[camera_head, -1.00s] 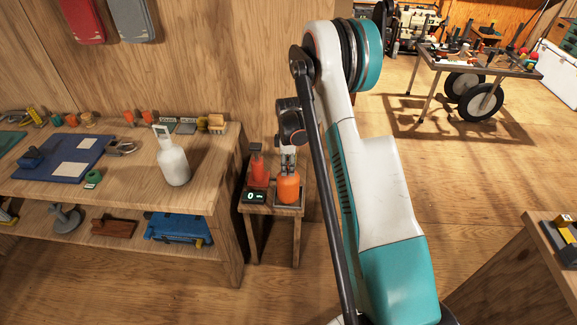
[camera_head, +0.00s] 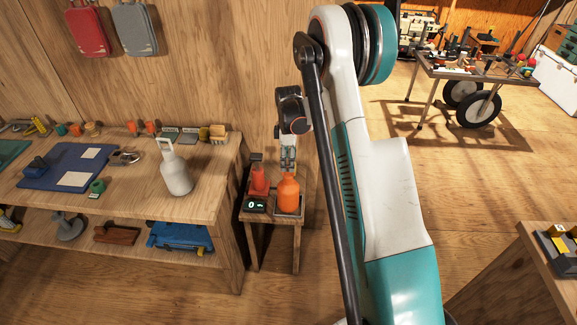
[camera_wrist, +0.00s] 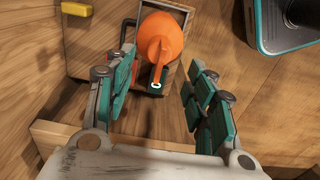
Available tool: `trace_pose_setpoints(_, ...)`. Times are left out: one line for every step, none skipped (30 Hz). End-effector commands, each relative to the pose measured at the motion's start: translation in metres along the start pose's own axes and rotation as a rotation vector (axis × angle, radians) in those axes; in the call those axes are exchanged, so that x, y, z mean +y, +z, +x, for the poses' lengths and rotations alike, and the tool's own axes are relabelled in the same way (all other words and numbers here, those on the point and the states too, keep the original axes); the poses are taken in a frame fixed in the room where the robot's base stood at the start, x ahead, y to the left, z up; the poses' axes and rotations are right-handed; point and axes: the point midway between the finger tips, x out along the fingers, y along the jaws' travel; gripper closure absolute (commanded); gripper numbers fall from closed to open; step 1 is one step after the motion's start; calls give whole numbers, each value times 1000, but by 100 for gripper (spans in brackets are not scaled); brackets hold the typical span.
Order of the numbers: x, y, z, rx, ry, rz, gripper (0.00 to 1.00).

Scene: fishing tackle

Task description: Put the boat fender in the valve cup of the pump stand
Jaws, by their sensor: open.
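The orange boat fender (camera_head: 289,193) stands upright on a square grey holder (camera_head: 278,213) on the small wooden stand (camera_head: 270,226). I take this holder for the valve cup; the fender hides its inside. My gripper (camera_head: 288,169) points down just above the fender's top. The fingers are open and empty. A red pump (camera_head: 259,180) and a display reading 0 (camera_head: 256,205) sit left of the fender.
A workbench (camera_head: 125,205) stands left of the stand, with a white bottle-shaped thing (camera_head: 176,172) near its right end. The wooden wall (camera_head: 225,60) is behind.

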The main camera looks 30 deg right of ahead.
Motion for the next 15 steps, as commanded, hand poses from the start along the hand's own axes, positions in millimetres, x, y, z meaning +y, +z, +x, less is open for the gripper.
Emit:
trace_pose_setpoints(0, 0, -12, 0, 0, 0, 50)
trace_pose_setpoints(0, 0, -16, 0, 0, 0, 50)
trace_pose_setpoints(0, 0, -21, 0, 0, 0, 50)
trace_pose_setpoints(0, 0, -24, 0, 0, 0, 50)
trace_pose_setpoints(0, 0, -27, 0, 0, 0, 50)
trace_pose_setpoints(0, 0, -30, 0, 0, 0, 50)
trace_pose_setpoints(0, 0, -32, 0, 0, 0, 50)
trace_pose_setpoints(0, 0, -34, 0, 0, 0, 50)
trace_pose_setpoints(0, 0, -35, 0, 0, 0, 50)
trace_pose_setpoints(0, 0, -36, 0, 0, 0, 50)
trace_pose_setpoints(0, 0, -36, 0, 0, 0, 50)
trace_pose_setpoints(0, 0, -36, 0, 0, 0, 50)
trace_pose_setpoints(0, 0, -36, 0, 0, 0, 50)
trace_pose_setpoints(0, 0, -36, 0, 0, 0, 50)
trace_pose_setpoints(0, 0, -36, 0, 0, 0, 50)
